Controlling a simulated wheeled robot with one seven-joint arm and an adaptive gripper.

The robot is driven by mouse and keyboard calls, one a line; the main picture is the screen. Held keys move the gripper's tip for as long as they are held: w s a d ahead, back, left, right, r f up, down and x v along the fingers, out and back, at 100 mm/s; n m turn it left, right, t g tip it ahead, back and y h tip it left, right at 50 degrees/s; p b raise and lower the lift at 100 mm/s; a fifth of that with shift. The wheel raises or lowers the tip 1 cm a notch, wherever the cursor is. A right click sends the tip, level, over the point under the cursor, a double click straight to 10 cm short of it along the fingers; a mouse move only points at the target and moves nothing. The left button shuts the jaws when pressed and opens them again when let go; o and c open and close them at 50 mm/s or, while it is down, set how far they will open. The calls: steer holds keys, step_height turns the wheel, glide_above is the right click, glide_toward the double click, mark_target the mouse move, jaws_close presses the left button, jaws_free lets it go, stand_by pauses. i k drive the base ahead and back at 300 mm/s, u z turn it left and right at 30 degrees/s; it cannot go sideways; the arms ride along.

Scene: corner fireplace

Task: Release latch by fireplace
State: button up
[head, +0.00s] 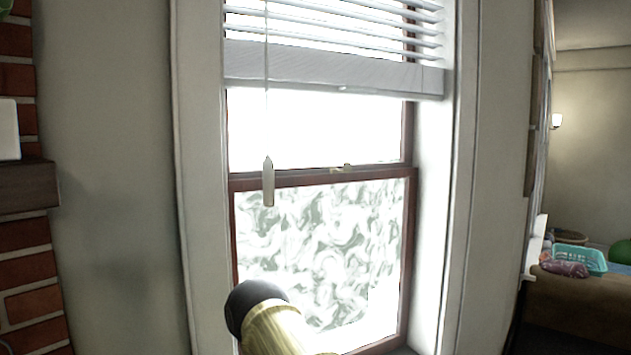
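A small metal latch (341,168) sits on the dark reddish-brown meeting rail of the sash window (300,178), right of the rail's middle. It is small and pale, so I cannot tell whether it is locked or released. The lower pane has a swirled, frosted pattern and the lower sash looks closed. Part of my arm rises in front of the lower pane at the bottom of the view. My gripper is not visible, so its place relative to the latch cannot be seen.
White blinds (335,70) cover the window's top. A cord with a pale pull (268,182) hangs in front of the rail, left of the latch. A brick fireplace (25,270) with a dark mantel (27,187) stands far left. A turquoise basket (590,260) rests in the room at right.

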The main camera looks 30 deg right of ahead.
mark_target(347, 167)
steer(key=u, duration=2.05)
steer(key=k, duration=1.3)
steer(key=z, duration=2.2)
steer(key=i, duration=0.5)
